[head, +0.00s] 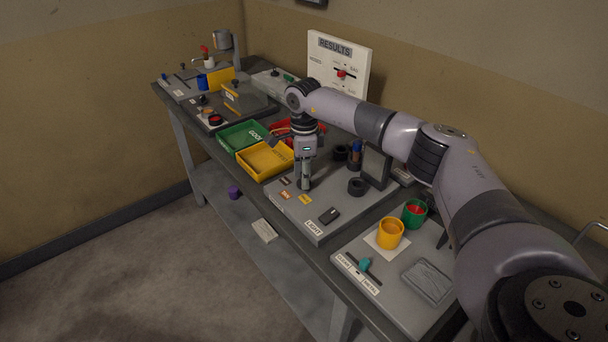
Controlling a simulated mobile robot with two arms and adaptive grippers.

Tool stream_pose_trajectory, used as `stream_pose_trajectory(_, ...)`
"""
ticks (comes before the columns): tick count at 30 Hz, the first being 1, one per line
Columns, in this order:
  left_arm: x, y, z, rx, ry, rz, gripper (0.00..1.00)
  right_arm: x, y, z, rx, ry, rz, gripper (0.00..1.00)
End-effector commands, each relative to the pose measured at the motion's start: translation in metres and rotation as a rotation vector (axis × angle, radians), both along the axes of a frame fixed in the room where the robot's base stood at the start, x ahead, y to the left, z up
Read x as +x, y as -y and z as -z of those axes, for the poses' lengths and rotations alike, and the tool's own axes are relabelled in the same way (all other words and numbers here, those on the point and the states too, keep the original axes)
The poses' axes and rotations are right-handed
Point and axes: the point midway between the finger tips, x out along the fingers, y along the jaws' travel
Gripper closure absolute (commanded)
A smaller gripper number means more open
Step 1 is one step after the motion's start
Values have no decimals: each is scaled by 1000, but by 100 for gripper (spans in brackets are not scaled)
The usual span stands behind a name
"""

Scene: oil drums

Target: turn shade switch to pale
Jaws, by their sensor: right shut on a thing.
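I cannot tell for sure which control is the shade switch, as most lettering is too small. A small dark switch (329,215) lies at the front of the middle grey panel, beside a label reading LIGHT (314,228). A slider with a teal knob (365,264) sits on the nearer right panel, with white labels along its front. My right gripper (304,181) points down over the middle panel, behind the small dark switch and apart from it. It is shut on a greenish-grey upright piece (306,172), partly hidden by the fingers. My left gripper is out of view.
Yellow (264,160) and green (242,136) trays stand left of the gripper. Dark rings (357,187) and a dark upright frame (376,167) stand to its right. Yellow (390,234) and green (414,213) cups stand nearer. A RESULTS board (338,65) stands behind my right arm.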

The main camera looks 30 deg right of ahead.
Motion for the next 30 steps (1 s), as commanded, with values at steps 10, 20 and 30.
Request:
stream_pose_trajectory(10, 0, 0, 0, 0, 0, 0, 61, 1, 0, -2, 1, 5, -22, 91)
stream_pose_trajectory(20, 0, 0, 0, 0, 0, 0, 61, 1, 0, -2, 0, 4, -21, 54)
stream_pose_trajectory(30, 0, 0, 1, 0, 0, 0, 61, 0, 0, 0, 0, 1, -20, 43)
